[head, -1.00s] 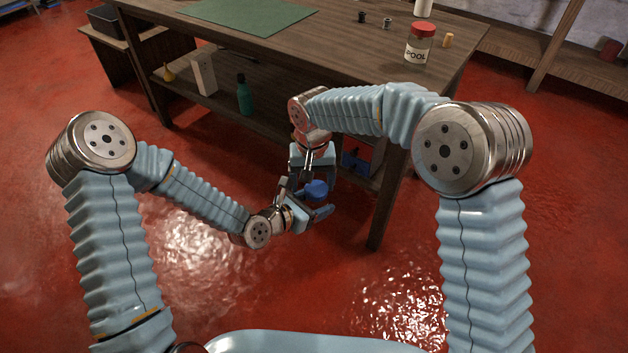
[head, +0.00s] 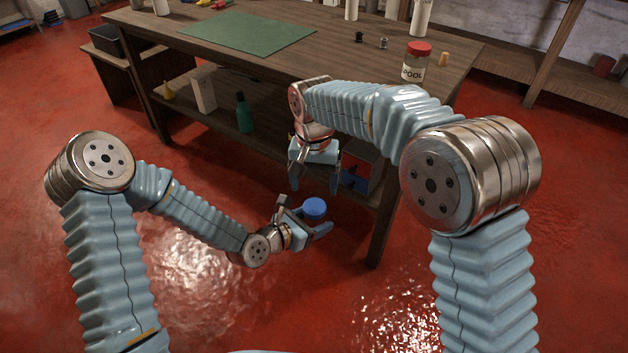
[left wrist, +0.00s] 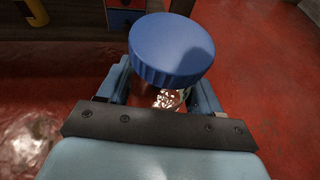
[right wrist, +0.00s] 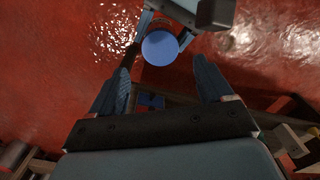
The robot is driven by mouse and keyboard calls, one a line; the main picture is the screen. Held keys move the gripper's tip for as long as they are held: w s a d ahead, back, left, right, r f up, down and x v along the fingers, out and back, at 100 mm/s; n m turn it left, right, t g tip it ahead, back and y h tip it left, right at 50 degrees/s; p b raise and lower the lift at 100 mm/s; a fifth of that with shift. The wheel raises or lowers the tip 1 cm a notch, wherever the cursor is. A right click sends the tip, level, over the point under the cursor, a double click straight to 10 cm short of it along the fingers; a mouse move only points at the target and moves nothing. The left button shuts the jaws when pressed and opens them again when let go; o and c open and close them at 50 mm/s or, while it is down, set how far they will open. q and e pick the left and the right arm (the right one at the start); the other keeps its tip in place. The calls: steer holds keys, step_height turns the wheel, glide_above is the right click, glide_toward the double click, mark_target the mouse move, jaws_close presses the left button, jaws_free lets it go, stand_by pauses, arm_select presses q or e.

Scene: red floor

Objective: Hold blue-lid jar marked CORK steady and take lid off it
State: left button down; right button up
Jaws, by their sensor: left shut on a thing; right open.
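The jar's round blue lid (head: 314,207) sits at my left gripper (head: 310,228), and it fills the upper middle of the left wrist view (left wrist: 171,48). My left gripper is shut on the jar under the lid. A little of the clear, shiny jar body (left wrist: 166,98) shows there; the rest, and any CORK marking, is hidden. Whether the lid is loose I cannot tell. My right gripper (head: 315,187) is open and empty, just above and beyond the lid. In the right wrist view the lid (right wrist: 160,48) lies past the fingertips, apart from them.
A wooden workbench (head: 330,62) stands beyond the grippers, its front leg (head: 380,225) to their right. A teal bottle (head: 244,113) stands on the lower shelf. Red floor is clear in front.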

mark_target(315, 206)
steer(key=shift+r+m, duration=0.2)
steer(key=shift+m, duration=0.1)
steer(key=shift+f, duration=0.2)
step_height(315, 206, down, 7)
steer(key=shift+d+f, duration=0.1)
steer(key=c, duration=1.1)
steer(key=n, duration=0.3)
steer(key=shift+n, duration=0.3)
steer(key=n, duration=0.4)
steer(key=shift+r, duration=0.25)
steer(key=shift+r, duration=0.9)
